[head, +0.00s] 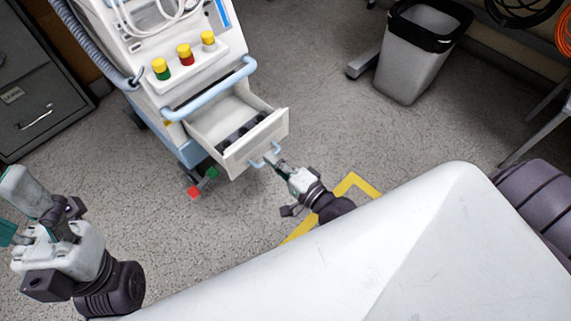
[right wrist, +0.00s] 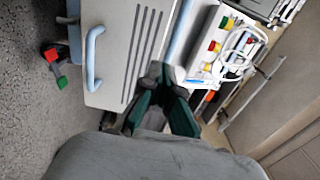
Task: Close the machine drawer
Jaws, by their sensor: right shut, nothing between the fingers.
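The machine drawer (head: 262,140) is pulled out of the white medical machine (head: 165,75). Dark compartments (head: 240,130) show inside it. Its front has a light blue handle (head: 265,155), which also shows at the left in the right wrist view (right wrist: 92,58). My right gripper (head: 279,164) is shut and empty, just in front of the drawer front by the handle. In the right wrist view its dark green fingers (right wrist: 160,82) are close together; contact with the drawer cannot be told. My left gripper (head: 22,212) is at the lower left, far from the drawer; its finger gap is unclear.
A blue push bar (head: 210,90) crosses the machine above the drawer. Red and green pedals (head: 202,183) stick out at its base. A grey cabinet (head: 35,90) stands at left. A bin (head: 415,60) stands at upper right. The floor between bin and drawer is clear.

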